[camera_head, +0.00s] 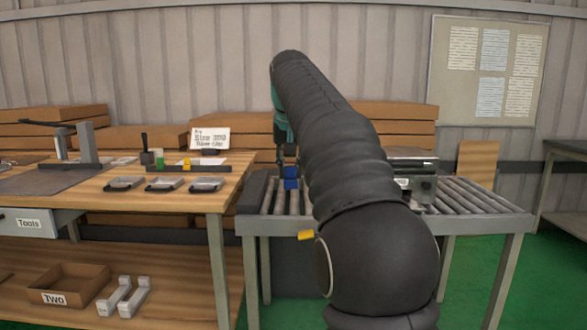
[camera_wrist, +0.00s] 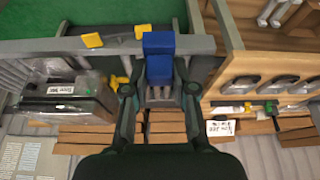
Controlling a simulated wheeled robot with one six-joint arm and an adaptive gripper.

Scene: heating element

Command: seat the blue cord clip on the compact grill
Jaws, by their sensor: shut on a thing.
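My gripper (camera_head: 288,160) is shut on the blue cord clip (camera_head: 291,178) and holds it over the left part of the roller conveyor. In the wrist view the clip (camera_wrist: 158,52) shows as a blue block beyond my fingertips (camera_wrist: 160,86). The compact grill (camera_head: 421,185), a dark and silver box with a label, stands on the conveyor to the right, partly hidden by my arm. The wrist view shows the grill (camera_wrist: 90,108) to the left of my gripper, with a yellow part (camera_wrist: 118,82) at its near side. The clip and grill are apart.
The roller conveyor (camera_head: 470,197) has bare rollers right of the grill. A yellow tab (camera_head: 306,235) is on its front edge. The wooden workbench (camera_head: 100,196) at left holds small trays (camera_head: 163,184) and a sign (camera_head: 210,139). Cardboard boxes are stacked behind.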

